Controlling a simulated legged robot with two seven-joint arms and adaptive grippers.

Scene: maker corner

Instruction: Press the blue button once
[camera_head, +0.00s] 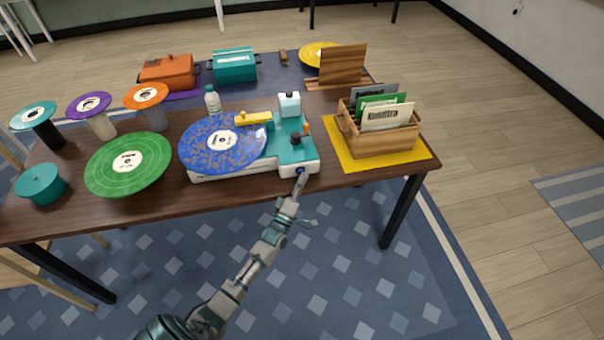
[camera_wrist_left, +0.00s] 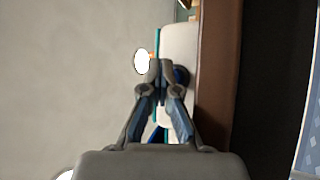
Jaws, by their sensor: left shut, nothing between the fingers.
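The record player (camera_head: 253,160) is white and teal, with a blue speckled record on it, and stands near the table's front edge. The blue button (camera_head: 301,170) is at its front right corner. My left gripper (camera_head: 301,180) is shut and empty, with its tips right at the button in the head view. My right gripper is not in view.
A wooden crate (camera_head: 380,144) with record sleeves stands on a yellow mat (camera_head: 345,157) to the right. A green record (camera_head: 128,164) and a teal pot (camera_head: 40,185) are to the left. A bottle (camera_head: 212,100) stands behind the player. Free floor lies in front of the table.

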